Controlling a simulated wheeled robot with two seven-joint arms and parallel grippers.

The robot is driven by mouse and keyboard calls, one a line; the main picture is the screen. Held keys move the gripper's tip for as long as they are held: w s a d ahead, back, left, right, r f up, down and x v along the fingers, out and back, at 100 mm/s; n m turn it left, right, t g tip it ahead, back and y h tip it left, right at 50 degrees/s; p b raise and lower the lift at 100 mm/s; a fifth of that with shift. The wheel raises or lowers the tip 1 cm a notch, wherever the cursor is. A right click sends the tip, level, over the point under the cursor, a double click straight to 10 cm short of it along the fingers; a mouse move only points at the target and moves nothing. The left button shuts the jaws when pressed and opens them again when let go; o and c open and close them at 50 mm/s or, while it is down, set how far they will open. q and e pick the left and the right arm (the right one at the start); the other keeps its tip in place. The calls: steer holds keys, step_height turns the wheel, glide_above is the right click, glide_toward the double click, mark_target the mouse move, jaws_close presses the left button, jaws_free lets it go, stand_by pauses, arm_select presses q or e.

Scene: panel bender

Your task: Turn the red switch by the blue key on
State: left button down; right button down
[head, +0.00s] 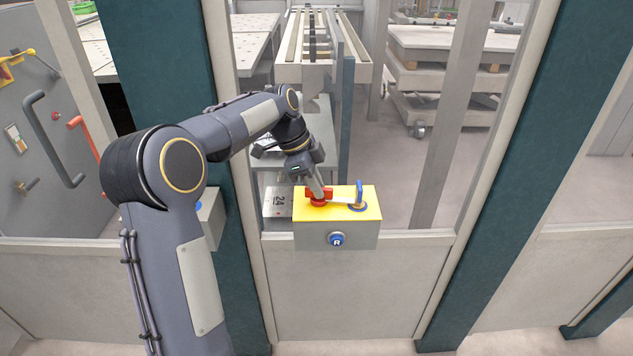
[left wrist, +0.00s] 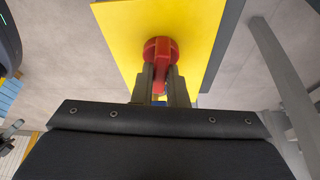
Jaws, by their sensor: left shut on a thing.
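A yellow-topped grey box (head: 350,213) is mounted on the fence panel in front of me. On its top, the red switch (head: 317,196) sits at the left and the blue key (head: 359,195) stands upright at the right. My left gripper (head: 321,190) reaches down to the red switch. In the left wrist view the left gripper (left wrist: 161,84) has its fingers shut on the handle of the red switch (left wrist: 160,50). The blue key is not clearly visible there. My right gripper is out of view.
A blue button marked R (head: 337,239) is on the box's front. A teal post (head: 500,180) stands to the right of the fence panel. A grey door with dark and red handles (head: 88,145) is at the left. A conveyor frame (head: 325,50) lies behind the fence.

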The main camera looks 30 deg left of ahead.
arm_select(q)
steer(key=shift+r, duration=0.1)
stand_by(0.4)
steer(key=c, duration=1.4)
jaws_free()
steer(key=shift+c, duration=0.2)
steer(key=v, duration=0.7)
steer(key=shift+a+r, duration=0.15)
steer(key=shift+r, duration=0.15)
